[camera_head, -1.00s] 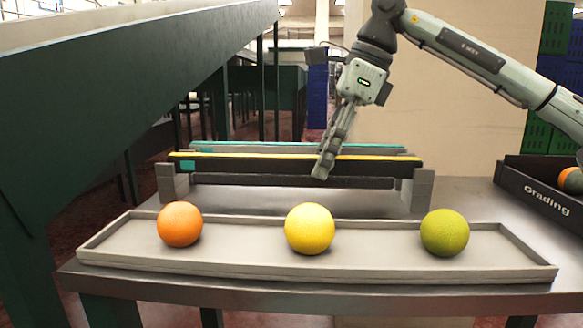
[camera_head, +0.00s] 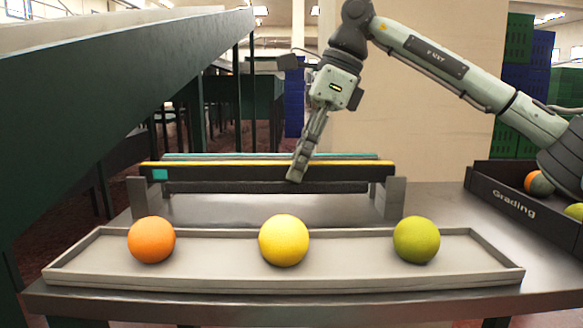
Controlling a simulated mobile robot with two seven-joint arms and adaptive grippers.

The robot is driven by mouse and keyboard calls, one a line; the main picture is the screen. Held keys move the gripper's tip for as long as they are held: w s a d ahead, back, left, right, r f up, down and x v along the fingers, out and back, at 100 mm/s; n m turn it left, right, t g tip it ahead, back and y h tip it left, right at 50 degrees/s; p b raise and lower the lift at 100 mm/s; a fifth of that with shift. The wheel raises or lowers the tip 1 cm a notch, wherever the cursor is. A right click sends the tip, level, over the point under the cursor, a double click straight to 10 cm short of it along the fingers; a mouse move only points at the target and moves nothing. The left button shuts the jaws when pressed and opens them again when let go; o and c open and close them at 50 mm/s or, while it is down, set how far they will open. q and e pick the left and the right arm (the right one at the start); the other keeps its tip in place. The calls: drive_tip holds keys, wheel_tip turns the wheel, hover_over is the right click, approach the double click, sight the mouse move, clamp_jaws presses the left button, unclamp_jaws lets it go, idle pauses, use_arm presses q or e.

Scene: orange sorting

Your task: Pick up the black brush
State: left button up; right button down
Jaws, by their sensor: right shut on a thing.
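The black brush (camera_head: 230,172) is a long dark bar with a yellow top edge and a teal patch near its left end. It lies level across a low grey stand at the back of the table. My right gripper (camera_head: 296,177) reaches down from above and is shut on the black brush, slightly right of its middle. The fingers hide a short stretch of it. A second dark strip shows just below the bar; I cannot tell if it belongs to the brush. My left gripper is out of view.
A grey tray (camera_head: 350,279) in front holds an orange fruit (camera_head: 151,240), a yellow fruit (camera_head: 284,241) and a green fruit (camera_head: 416,239). A black "Grading" crate (camera_head: 514,206) with fruit stands at the right. A teal-topped bar (camera_head: 220,156) lies behind. The stand's grey end block (camera_head: 395,198) is close by.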

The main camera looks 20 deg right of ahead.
sight(282, 165)
drive_tip(key=r, duration=0.2)
drive_tip(key=a+r, duration=0.1)
drive_tip(key=r, duration=0.1)
drive_tip(key=shift+s, duration=0.25)
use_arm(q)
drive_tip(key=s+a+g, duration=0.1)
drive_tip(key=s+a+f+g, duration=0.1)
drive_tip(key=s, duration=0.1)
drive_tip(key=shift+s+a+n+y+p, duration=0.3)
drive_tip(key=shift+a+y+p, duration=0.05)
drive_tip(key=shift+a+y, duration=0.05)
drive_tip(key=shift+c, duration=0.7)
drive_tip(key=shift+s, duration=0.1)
use_arm(e)
drive_tip(key=s+a+r, duration=0.5)
drive_tip(key=a+r, duration=0.1)
drive_tip(key=a, duration=0.3)
drive_tip(key=shift+s+a+r, duration=0.15)
